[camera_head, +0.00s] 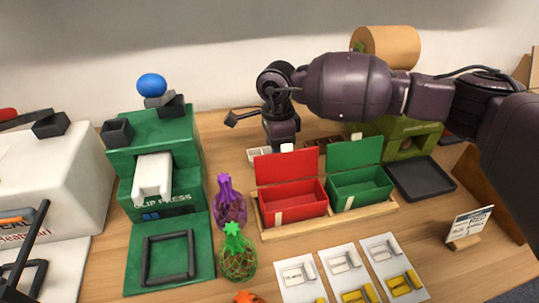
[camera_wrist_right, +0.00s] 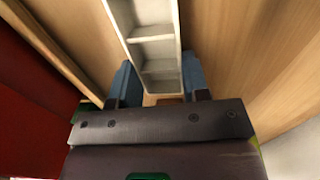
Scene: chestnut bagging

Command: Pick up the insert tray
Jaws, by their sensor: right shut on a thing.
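The insert tray is a narrow, pale tray with dividers. In the right wrist view the insert tray (camera_wrist_right: 152,38) runs away from me between the two blue finger pads of my right gripper (camera_wrist_right: 160,88), which is shut on it. In the head view part of the insert tray (camera_head: 258,155) shows behind the red box, on or close above the table. My right gripper (camera_head: 283,135) points down there, its fingertips hidden behind the raised red lid. My left gripper is not in view.
Open red (camera_head: 300,202) and green (camera_head: 362,188) boxes sit in a wooden holder just in front of my right gripper. The green clip press (camera_head: 155,190) stands left, with purple (camera_head: 229,205) and green (camera_head: 237,258) net bags beside it. A dark tray (camera_head: 421,179) lies right.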

